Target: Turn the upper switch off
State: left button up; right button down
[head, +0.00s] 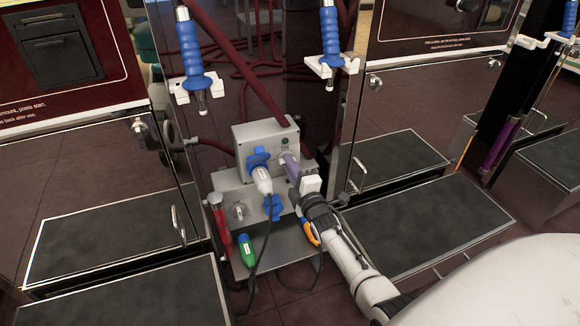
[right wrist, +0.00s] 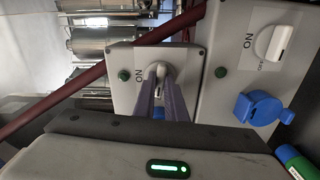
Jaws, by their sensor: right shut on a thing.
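The upper switch (right wrist: 158,69) is a pale knob on the upper grey box (head: 240,140), with an "ON" label beside it. My right gripper (head: 288,163) reaches it from the lower right in the head view. In the right wrist view its two long purple-grey fingers (right wrist: 160,78) are shut on the knob, one on each side. They hide part of the knob, so its setting cannot be read. The lower switch (right wrist: 272,42) is a white knob on the lower grey box (right wrist: 225,95), with "ON" and "OFF" labels. My left gripper is not in view.
A white plug (head: 262,180) sits in the upper blue socket (head: 258,156), close left of my gripper. A lower blue socket (head: 273,207) is below. A green plug (head: 246,250) and an orange connector (head: 310,232) are near the ledge. Blue-handled nozzles (head: 190,50) hang above.

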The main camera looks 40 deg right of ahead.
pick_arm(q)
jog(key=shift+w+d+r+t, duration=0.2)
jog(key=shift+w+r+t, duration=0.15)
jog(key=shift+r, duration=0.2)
pick_arm(e)
jog(key=shift+n, duration=0.8)
jog(key=c, duration=1.8)
grip_release()
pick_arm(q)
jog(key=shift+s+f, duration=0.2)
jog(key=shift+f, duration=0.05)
